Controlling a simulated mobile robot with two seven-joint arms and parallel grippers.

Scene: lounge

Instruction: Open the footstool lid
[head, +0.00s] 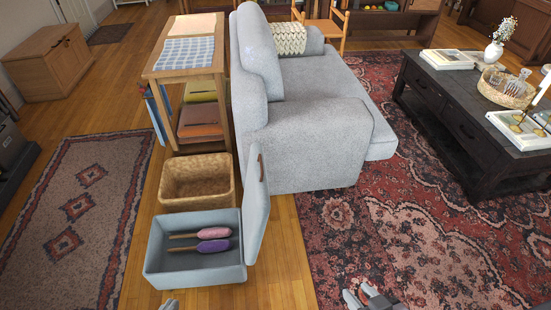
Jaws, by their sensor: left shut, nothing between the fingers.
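The footstool (163,279) is a blue-grey open box on the wood floor at the lower left. Its lid (257,205) stands up steeply along the box's right side, with a brown handle on its outer face, so the inside shows. Two dusters with wooden handles, one pink (214,233) and one purple (214,246), lie inside. My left gripper (169,304) is at the bottom edge, just in front of the footstool and apart from it; it is shut and empty. My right gripper (359,296) is at the bottom, right of the footstool over the rug, its fingers apart and empty.
A wicker basket (197,183) stands right behind the footstool. A grey sofa (310,130) and a wooden shelf table (187,66) are behind. A dark coffee table (465,105) stands at the right. Patterned rugs lie left (85,215) and right (425,240), with free floor between.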

